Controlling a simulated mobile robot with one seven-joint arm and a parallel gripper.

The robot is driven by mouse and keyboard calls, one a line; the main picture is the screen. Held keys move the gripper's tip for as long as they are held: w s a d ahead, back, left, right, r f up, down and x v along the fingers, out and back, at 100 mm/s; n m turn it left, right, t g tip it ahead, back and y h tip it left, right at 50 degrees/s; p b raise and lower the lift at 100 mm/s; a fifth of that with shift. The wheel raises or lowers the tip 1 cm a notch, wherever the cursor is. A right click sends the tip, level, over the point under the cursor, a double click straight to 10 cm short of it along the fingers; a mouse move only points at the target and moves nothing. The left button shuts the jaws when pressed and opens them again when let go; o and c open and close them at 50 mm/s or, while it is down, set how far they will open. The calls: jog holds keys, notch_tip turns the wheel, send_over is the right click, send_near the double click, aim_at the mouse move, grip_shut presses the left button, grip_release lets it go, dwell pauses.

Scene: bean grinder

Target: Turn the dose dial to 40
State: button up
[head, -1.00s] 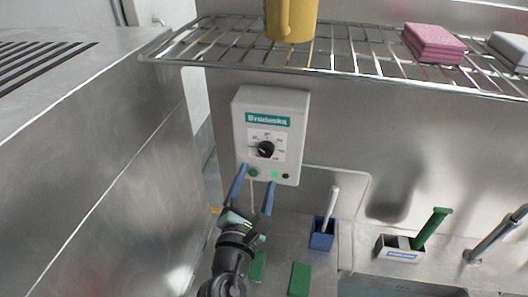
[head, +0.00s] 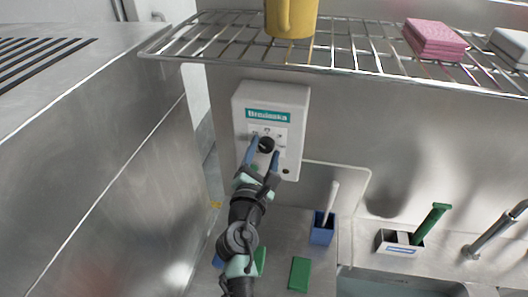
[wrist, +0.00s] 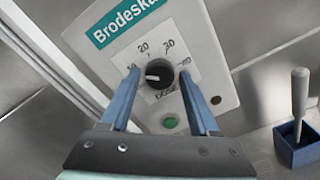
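The dose dial (head: 266,145) is a black round knob on a white box (head: 297,100) mounted on the steel wall. In the wrist view the dial (wrist: 160,74) shows a white mark pointing left, near the 10 side. The printed scale runs from 10 at the left over 20 and 30 to 40 at the right. My gripper (wrist: 160,78) is open, with its blue fingers on the left and right of the dial. A gap shows between each finger and the knob. In the head view my gripper (head: 265,150) covers the lower part of the box.
A green button (wrist: 170,122) and a dark button (wrist: 216,100) sit below the dial. A wire shelf (head: 350,60) with a yellow mug (head: 290,18) and pink sponges (head: 434,40) is above. A blue holder (head: 322,232) with a white-handled tool stands at the lower right.

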grip_shut()
